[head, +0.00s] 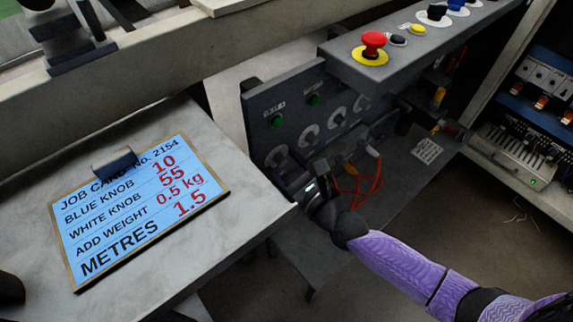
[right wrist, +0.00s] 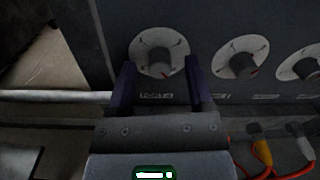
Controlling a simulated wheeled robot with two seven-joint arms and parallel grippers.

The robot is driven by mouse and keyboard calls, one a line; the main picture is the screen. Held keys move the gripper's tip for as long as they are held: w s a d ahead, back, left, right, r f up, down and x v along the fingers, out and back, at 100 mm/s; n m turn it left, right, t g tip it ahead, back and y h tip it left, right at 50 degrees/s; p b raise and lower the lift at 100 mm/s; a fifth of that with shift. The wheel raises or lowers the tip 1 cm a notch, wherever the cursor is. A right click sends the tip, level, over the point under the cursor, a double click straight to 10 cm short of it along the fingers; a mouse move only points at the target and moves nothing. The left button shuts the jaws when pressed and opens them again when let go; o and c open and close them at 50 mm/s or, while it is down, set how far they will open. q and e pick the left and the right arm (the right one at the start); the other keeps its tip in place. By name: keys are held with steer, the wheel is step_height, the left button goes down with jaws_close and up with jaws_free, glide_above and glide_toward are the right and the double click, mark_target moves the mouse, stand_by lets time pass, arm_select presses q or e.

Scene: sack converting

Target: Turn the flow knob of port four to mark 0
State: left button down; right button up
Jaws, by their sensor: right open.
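The flow knob of port four (right wrist: 158,62) shows in the right wrist view as a dark knob on a pale round dial, above a plate that reads PORT 4. A small red mark sits at the knob's lower right; the dial's figures are too small to read. My right gripper (right wrist: 158,78) is open, its two fingers apart in front of the dial, one toward each side of the knob. I cannot tell whether they touch it. In the head view my right gripper (head: 303,192) is at the panel's lower left and hides part of it. My left gripper is not in view.
The dark panel (head: 258,115) carries several more dials and two green buttons. Red and orange cables (head: 350,187) hang beside my gripper. A ledge above holds a red mushroom button (head: 373,42). A job card (head: 140,212) lies on the pale table at left.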

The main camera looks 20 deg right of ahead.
steer(key=c, duration=0.4)
jaws_close()
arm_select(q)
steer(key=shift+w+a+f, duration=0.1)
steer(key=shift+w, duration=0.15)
